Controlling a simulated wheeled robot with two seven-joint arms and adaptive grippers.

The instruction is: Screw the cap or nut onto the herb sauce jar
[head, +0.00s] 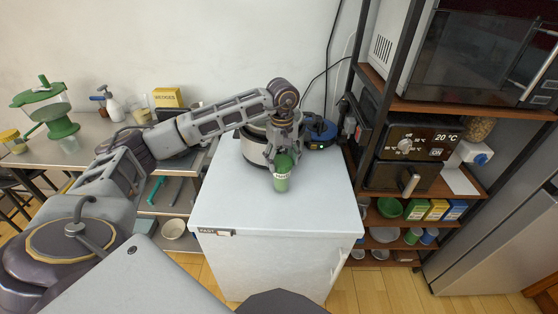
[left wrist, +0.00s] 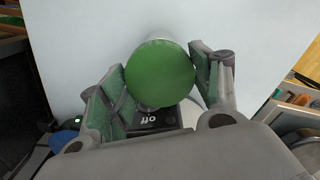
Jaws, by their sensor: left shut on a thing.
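My left gripper (head: 284,155) comes down from above and is shut on the cap, with one finger on each side in the left wrist view (left wrist: 163,82). My right gripper is not in view.
A round cooker (head: 254,150) stands behind the jar on the white cabinet (head: 235,205), with a blue device (head: 320,133) to its right. A dark shelf rack (head: 372,120) rises at the right. The cabinet top in front and at the left is clear.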

